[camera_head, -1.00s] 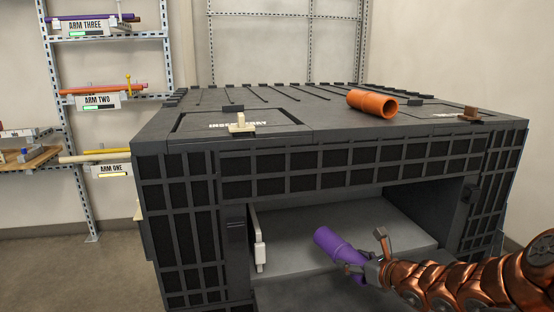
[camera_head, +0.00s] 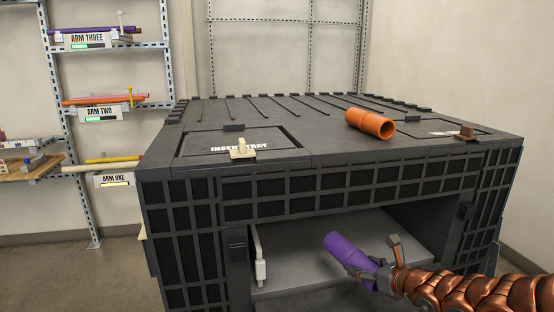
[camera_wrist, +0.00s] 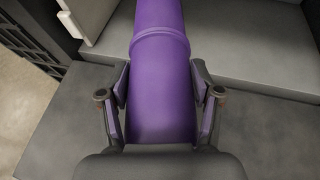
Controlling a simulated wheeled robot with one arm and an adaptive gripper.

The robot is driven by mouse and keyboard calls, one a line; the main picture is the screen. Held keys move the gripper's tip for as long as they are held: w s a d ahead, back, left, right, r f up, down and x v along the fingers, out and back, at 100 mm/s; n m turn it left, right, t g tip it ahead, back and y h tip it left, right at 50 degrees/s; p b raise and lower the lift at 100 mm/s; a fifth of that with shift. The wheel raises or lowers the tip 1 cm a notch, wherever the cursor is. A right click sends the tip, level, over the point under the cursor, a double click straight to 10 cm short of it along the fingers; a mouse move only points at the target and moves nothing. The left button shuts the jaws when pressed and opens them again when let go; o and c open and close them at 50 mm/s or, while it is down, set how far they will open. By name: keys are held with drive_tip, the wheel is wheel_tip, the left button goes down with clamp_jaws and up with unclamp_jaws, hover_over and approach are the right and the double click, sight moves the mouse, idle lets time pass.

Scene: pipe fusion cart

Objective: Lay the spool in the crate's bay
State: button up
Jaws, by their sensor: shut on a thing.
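The spool looks like a purple tube (camera_head: 346,247) with a raised ring near its far end. My gripper (camera_head: 372,272) is shut on its near part, in front of the crate's open bay. In the wrist view the purple tube (camera_wrist: 160,65) lies between the two fingers of my gripper (camera_wrist: 160,105), pointing away toward the bay. The crate (camera_head: 190,235) is a large dark grey box with ribbed grid walls. Its bay (camera_head: 295,268) is a wide opening in the front with a flat grey floor. The tube appears over or just before this floor; the exact height is hard to tell.
A white upright plate (camera_head: 258,258) stands at the bay's left side. An orange pipe (camera_head: 369,124) lies on the crate's top, near a cream latch (camera_head: 241,149) and a brown latch (camera_head: 467,132). Shelves (camera_head: 110,105) with coloured rods stand at the left.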

drive_tip(key=shift+s+d+r+p, duration=0.2)
drive_tip(key=shift+d+r+p, duration=0.15)
drive_tip(key=shift+r, duration=0.1)
drive_tip(key=shift+s+d+r+p, duration=0.15)
drive_tip(key=shift+d+r+p, duration=0.15)
drive_tip(key=shift+r, duration=0.15)
drive_tip(key=s+d+r+m+h+p, duration=0.1)
drive_tip(key=s+d+r+p, duration=0.1)
drive_tip(key=d+r+p, duration=0.4)
drive_tip(key=s+d+r+m+h+p, duration=0.1)
drive_tip(key=s+d+r+h+p, duration=0.1)
drive_tip(key=d+r+p, duration=0.4)
drive_tip(key=shift+s+d+r+m+t+p, duration=0.3)
drive_tip(key=shift+d+m+t+p, duration=0.1)
drive_tip(key=shift+d+p, duration=0.85)
drive_tip(key=shift+d, duration=0.1)
